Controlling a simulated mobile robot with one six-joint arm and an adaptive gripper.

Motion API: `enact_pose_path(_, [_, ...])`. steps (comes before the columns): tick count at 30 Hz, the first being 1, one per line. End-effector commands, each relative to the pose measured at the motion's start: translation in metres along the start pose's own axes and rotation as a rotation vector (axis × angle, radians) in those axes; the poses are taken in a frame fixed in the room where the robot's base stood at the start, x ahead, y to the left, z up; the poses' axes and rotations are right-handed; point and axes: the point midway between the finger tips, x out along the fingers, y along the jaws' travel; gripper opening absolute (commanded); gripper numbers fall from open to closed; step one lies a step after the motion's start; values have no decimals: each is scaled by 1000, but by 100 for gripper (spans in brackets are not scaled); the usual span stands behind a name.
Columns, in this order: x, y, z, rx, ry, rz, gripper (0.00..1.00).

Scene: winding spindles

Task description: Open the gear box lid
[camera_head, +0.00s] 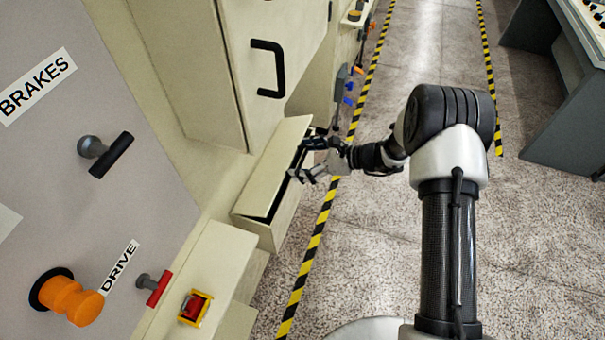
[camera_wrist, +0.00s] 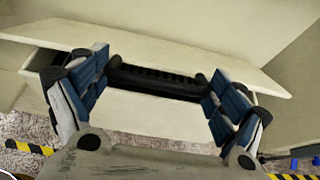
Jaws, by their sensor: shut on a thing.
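The gear box (camera_head: 278,232) is a cream box low on the machine's side, and its cream lid (camera_head: 272,168) is on top. A dark gap shows between lid and box along the near and front edges, so the lid stands slightly raised. In the wrist view the lid (camera_wrist: 150,42) spans the upper part, with a black ribbed handle (camera_wrist: 155,80) at its edge. My gripper (camera_head: 303,160) is at the lid's front edge. In the wrist view my gripper (camera_wrist: 158,84) has its blue-padded fingers at either end of the handle, shut on it.
A cream cabinet door with a black handle (camera_head: 268,68) stands above and behind the lid. A panel with levers and an orange knob (camera_head: 68,297) is at left. A red button (camera_head: 195,306) sits on a ledge.

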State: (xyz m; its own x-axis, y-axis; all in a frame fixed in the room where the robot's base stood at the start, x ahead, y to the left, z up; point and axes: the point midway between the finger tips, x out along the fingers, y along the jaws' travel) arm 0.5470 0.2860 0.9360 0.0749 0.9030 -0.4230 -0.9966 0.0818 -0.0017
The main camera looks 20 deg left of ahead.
Motion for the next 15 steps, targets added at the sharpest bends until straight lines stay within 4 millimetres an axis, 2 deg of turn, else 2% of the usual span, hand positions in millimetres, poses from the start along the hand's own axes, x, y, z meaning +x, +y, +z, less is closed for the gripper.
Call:
enact_pose_path(1, [-2, -2, 19, -9, 41, 3, 46])
enact_pose_path(3, [-1, -2, 30, -8, 107, 3, 46])
enact_pose_path(10, [9, -2, 63, -13, 325, 6, 46])
enact_pose_path(15, [21, -2, 83, -6, 327, 6, 47])
